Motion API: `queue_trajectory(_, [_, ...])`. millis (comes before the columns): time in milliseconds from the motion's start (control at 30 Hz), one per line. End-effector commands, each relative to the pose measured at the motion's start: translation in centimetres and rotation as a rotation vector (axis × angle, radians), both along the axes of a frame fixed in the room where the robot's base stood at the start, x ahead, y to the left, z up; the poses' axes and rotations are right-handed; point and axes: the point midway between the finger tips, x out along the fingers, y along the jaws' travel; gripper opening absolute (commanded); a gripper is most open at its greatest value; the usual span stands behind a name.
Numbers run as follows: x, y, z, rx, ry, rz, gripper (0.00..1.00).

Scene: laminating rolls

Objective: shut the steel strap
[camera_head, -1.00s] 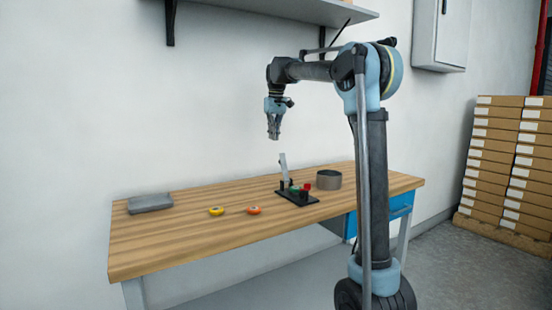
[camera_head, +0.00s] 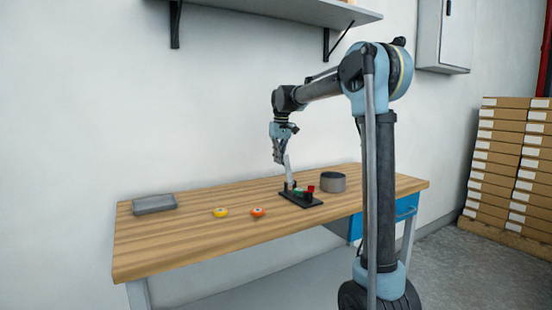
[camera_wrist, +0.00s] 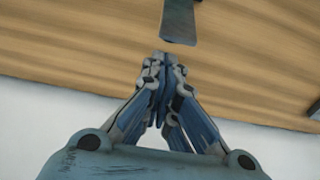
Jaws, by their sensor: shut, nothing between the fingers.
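The steel strap (camera_head: 288,167) stands raised, nearly upright, from a small black fixture (camera_head: 301,199) on the wooden bench. In the wrist view the strap's end (camera_wrist: 180,25) shows ahead of my fingertips, near the top edge. My gripper (camera_head: 279,161) is shut and empty, beside the strap's upper end on its left in the head view. In the wrist view my gripper (camera_wrist: 163,62) has its fingertips together, with a visible gap to the strap. A red part (camera_head: 310,189) and a green part (camera_head: 298,192) sit on the fixture.
A grey block (camera_head: 154,204) lies at the bench's far left. The wooden bench (camera_head: 160,240) is clear at the front left.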

Motion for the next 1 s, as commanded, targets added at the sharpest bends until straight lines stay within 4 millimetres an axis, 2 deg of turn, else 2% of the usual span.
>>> queue_trajectory(267, [-1.0, -0.7, 0.3, 0.000, 0.000, 0.000, 0.00])
queue_trajectory(500, [-1.0, -0.7, 0.3, 0.000, 0.000, 0.000, 0.00])
queue_trajectory(533, [-1.0, -0.3, 0.3, 0.000, 0.000, 0.001, 0.00])
queue_trajectory(767, [-1.0, -1.2, 0.4, 0.008, -0.013, -0.006, 0.00])
queue_trajectory(1000, [-1.2, -3.0, 0.9, 0.043, -0.065, -0.024, 0.00])
